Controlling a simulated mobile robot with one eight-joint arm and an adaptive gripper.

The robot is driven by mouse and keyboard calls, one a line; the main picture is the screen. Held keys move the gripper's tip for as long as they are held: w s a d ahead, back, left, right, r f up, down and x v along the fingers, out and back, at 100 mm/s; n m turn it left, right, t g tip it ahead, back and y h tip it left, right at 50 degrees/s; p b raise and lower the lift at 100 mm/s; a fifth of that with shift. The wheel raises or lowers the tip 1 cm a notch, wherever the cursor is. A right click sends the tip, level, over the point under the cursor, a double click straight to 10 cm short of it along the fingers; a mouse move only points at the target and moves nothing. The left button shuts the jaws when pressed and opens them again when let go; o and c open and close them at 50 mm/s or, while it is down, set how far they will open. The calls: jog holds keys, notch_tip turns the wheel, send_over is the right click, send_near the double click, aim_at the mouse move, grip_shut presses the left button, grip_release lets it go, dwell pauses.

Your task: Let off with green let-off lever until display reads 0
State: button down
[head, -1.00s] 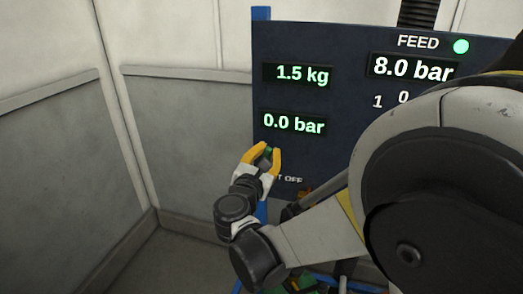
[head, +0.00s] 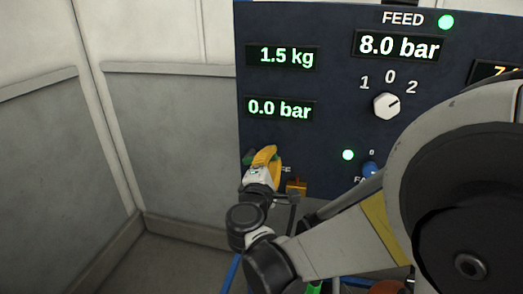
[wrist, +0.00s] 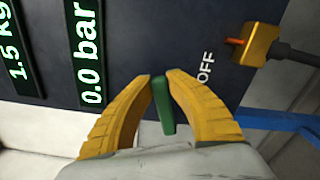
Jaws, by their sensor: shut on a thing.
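The green let-off lever (wrist: 165,106) lies between the yellow fingers of my gripper (wrist: 162,78) in the wrist view. The fingers are shut on it near their tips. In the head view my gripper (head: 264,156) is seen nearly edge-on at the panel's lower left, with a bit of the green lever (head: 249,157) beside it. The pressure display (head: 280,109) reads 0.0 bar, and it also shows in the wrist view (wrist: 89,50). The lettering near the lever is partly hidden in the head view.
The dark panel (head: 330,130) also has a 1.5 kg display (head: 283,56), an 8.0 bar feed display (head: 398,46) and a white knob (head: 387,106). A yellow fitting (wrist: 260,45) is close to the right of my fingers. Free room lies left of the panel.

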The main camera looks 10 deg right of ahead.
jog(key=shift+d+f+m+b, duration=0.2)
jog(key=shift+f+m+b, duration=0.95)
jog(key=shift+m, duration=0.85)
jog(key=shift+s+f, duration=0.1)
jog(key=shift+f, duration=0.1)
jog(key=c, duration=1.3)
grip_release()
jog(key=v, duration=1.2)
